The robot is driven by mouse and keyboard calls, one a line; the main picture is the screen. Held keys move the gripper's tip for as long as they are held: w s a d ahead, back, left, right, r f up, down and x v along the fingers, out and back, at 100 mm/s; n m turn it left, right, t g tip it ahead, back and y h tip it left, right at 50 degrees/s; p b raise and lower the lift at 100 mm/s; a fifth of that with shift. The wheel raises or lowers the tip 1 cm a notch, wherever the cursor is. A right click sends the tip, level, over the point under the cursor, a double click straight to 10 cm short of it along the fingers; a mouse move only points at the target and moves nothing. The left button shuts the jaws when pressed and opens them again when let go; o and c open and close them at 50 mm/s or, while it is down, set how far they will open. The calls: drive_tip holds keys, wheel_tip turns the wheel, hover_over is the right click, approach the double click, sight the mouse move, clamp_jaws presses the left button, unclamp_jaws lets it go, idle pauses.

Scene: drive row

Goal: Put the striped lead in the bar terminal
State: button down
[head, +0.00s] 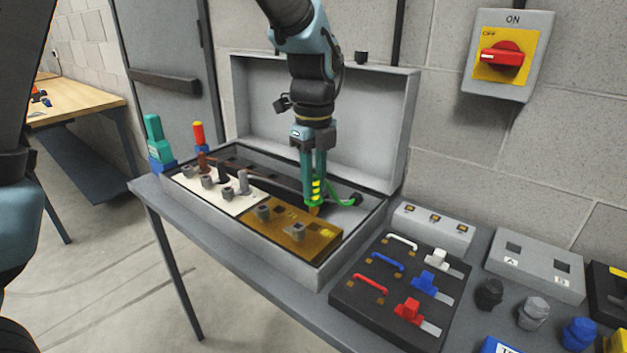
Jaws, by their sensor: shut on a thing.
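My gripper (314,196) is in the open grey case, shut on the green-and-yellow striped lead (317,187). Its green cable (345,202) curves off to the right towards the case's wall. The lead's lower end is close above the far edge of the brass-coloured bar (279,231). An orange round part shows just under it; I cannot tell whether the lead touches it or is seated.
A white block (222,193) with brown, black and grey terminals sits left of the bar. The case's raised lid (375,130) stands behind my gripper. Green and red-orange handled tools (155,138) stand at the case's left. A black switch panel (398,288) lies to the right.

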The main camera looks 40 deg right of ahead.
sight(313, 199)
drive_tip(key=shift+f, duration=0.25)
drive_tip(key=shift+f+b, duration=0.8)
drive_tip(key=shift+f, duration=0.5)
drive_tip(key=shift+f, duration=0.2)
drive_tip(key=shift+f+b, duration=0.85)
drive_tip(key=shift+f, duration=0.6)
drive_tip(key=c, duration=0.6)
unclamp_jaws()
wheel_tip(313, 199, up, 11)
drive_tip(key=shift+f+b, duration=0.1)
drive_tip(key=shift+b, duration=0.65)
